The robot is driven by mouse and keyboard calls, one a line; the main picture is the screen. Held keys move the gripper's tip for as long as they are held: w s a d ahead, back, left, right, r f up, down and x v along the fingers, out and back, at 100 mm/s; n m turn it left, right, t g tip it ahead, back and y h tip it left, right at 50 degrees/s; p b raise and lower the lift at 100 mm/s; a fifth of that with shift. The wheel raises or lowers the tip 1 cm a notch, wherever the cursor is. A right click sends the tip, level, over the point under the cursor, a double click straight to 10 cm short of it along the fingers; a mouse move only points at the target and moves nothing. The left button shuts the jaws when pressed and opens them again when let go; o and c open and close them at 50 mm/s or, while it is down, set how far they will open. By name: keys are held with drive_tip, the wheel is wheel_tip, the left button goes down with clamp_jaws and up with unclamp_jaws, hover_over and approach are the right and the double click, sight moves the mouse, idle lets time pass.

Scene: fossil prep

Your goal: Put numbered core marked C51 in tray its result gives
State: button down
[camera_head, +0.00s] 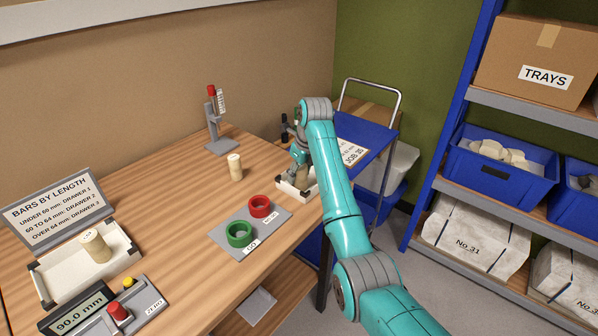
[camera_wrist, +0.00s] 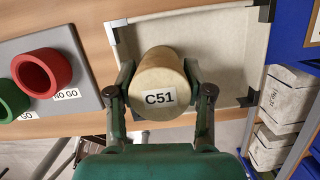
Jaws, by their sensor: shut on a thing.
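The pale tan core marked C51 (camera_wrist: 158,98) is between the fingers of my gripper (camera_wrist: 160,88), which is shut on it, label facing the wrist camera. In the head view my gripper (camera_head: 295,172) is low at the white tray (camera_head: 296,191) on the table's right end; the core is mostly hidden there. The wrist view shows this tray (camera_wrist: 222,45) behind the core; I cannot tell whether the core touches its floor. A grey plate (camera_head: 240,238) bears a green ring (camera_head: 239,235) labelled GO and a red ring (camera_head: 260,206) labelled NO GO.
Another core (camera_head: 235,167) stands on the table; one more (camera_head: 95,247) stands in the left tray (camera_head: 60,284). A sign (camera_head: 58,210) lists bars by length. A gauge display (camera_head: 75,310) reads 90.0. A grey stand (camera_head: 217,130) is at the back. A blue cart (camera_head: 365,145) stands right.

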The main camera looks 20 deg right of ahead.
drive_tip(key=shift+c, duration=1.9)
unclamp_jaws()
drive_tip(key=shift+w+a+r+v, duration=0.15)
drive_tip(key=shift+w+v, duration=0.1)
drive_tip(key=shift+v, duration=0.9)
drive_tip(key=shift+w+a+v, duration=0.15)
drive_tip(key=shift+w+v, duration=0.1)
drive_tip(key=shift+v, duration=0.9)
drive_tip(key=shift+w+a+r+v, duration=0.1)
drive_tip(key=shift+w+v, duration=0.1)
drive_tip(key=shift+v, duration=0.95)
drive_tip(key=shift+f, duration=0.1)
